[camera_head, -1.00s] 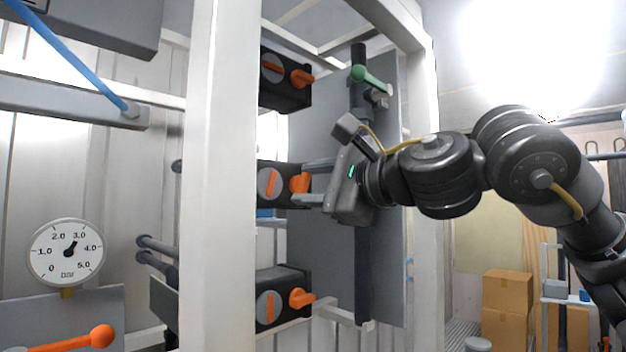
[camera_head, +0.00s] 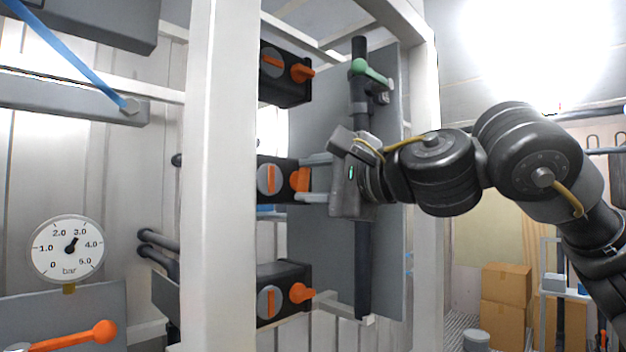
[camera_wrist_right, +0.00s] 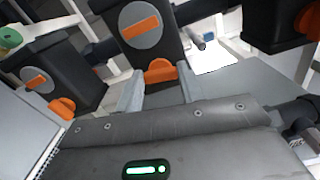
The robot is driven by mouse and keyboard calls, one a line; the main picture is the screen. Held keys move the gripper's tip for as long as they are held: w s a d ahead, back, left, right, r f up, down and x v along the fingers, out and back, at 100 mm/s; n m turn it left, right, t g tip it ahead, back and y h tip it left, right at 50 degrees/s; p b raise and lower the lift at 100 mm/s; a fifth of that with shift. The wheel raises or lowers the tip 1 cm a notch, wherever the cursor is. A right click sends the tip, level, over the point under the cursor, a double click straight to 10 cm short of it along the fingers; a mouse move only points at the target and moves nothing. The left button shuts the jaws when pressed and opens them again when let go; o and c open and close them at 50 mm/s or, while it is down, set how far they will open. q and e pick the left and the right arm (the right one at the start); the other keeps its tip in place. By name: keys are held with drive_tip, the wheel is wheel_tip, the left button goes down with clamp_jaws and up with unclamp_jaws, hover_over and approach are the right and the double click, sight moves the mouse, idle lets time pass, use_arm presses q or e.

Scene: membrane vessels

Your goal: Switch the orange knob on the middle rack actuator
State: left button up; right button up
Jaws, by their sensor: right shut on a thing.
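The middle rack actuator (camera_head: 281,166) is a black box with a grey disc that carries an orange bar (camera_head: 269,180). Its orange knob (camera_head: 300,180) sticks out on the right side. My right gripper (camera_head: 302,179) reaches in from the right, with one finger above the knob and one below, shut on it. In the right wrist view the knob (camera_wrist_right: 160,71) sits between the two grey fingers (camera_wrist_right: 158,90), and the actuator's disc (camera_wrist_right: 140,24) shows behind it. The exact finger contact is hard to see. My left gripper is not in view.
Similar actuators with orange knobs sit above (camera_head: 285,75) and below (camera_head: 285,290). A white rack post (camera_head: 217,180) stands close on the left. A dark vertical pipe with a green-handled valve (camera_head: 370,74) runs behind my gripper. A pressure gauge (camera_head: 68,249) hangs at lower left.

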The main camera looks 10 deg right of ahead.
drive_tip(key=o, duration=1)
drive_tip(key=b+v, duration=0.4)
drive_tip(key=v, duration=0.6)
drive_tip(key=shift+s+d, duration=0.2)
drive_tip(key=shift+s, duration=0.2)
drive_tip(key=shift+a, duration=0.1)
